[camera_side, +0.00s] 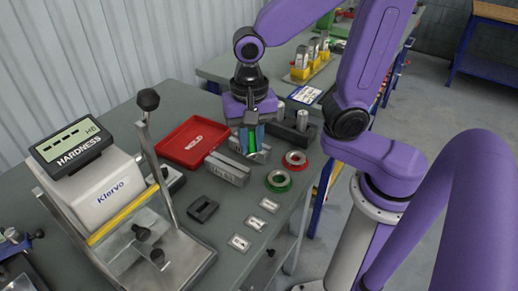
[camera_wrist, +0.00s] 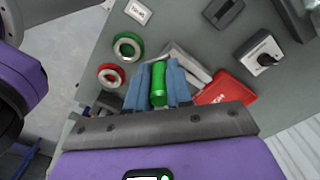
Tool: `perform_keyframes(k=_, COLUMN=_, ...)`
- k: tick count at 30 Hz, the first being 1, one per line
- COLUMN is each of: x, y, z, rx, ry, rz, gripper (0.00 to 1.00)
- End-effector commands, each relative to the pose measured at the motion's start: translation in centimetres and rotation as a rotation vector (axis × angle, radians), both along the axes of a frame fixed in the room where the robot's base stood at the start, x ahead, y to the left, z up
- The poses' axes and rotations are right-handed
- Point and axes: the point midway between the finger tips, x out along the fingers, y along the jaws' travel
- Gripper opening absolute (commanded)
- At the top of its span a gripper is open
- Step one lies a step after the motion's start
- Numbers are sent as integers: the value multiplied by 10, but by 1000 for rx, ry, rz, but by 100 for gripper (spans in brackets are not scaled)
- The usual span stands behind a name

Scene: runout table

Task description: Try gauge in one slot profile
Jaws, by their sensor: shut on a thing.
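My gripper (camera_side: 252,146) is shut on a green gauge (camera_wrist: 158,84), a rounded rod held upright between two blue fingers; my gripper shows in the wrist view too (camera_wrist: 157,72). In the side view a green strip of the gauge (camera_side: 252,142) shows between the fingers. A long grey metal block with slots (camera_side: 228,170) lies on the table just in front and to the left of the fingers. It also shows beyond the fingertips in the wrist view (camera_wrist: 196,67). Whether the gauge's lower end touches the block is hidden.
A red tray (camera_side: 193,143) lies behind-left of the block. A green ring (camera_side: 278,181) and a red ring (camera_side: 295,159) lie to the right. A dark holder (camera_side: 290,131) stands behind. A black slotted piece (camera_side: 203,208) and label cards (camera_side: 240,242) lie in front. The hardness tester (camera_side: 108,185) stands left.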

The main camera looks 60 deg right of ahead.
Motion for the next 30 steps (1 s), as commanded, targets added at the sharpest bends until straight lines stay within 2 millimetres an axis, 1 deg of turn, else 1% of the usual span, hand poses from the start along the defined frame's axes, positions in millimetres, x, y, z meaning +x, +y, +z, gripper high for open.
perform_keyframes(k=1, x=16, y=-15, z=-4, rx=-4, ry=5, rz=-152, gripper=0)
perform_keyframes(k=3, x=35, y=-34, z=-10, rx=-4, ry=5, rz=-351, gripper=0)
perform_keyframes(k=6, x=58, y=-62, z=-18, rx=-4, ry=3, rz=-607, gripper=0)
perform_keyframes(k=9, x=73, y=-86, z=-25, rx=-3, ry=2, rz=-807, gripper=0)
perform_keyframes(k=12, x=82, y=-104, z=-31, rx=-2, ry=2, rz=-943, gripper=0)
perform_keyframes(k=15, x=88, y=-114, z=-34, rx=-1, ry=0, rz=-1024, gripper=0)
perform_keyframes(k=18, x=90, y=-119, z=-35, rx=1, ry=-1, rz=-1055, gripper=0)
perform_keyframes(k=30, x=89, y=-118, z=-35, rx=0, ry=0, rz=-1054, gripper=0)
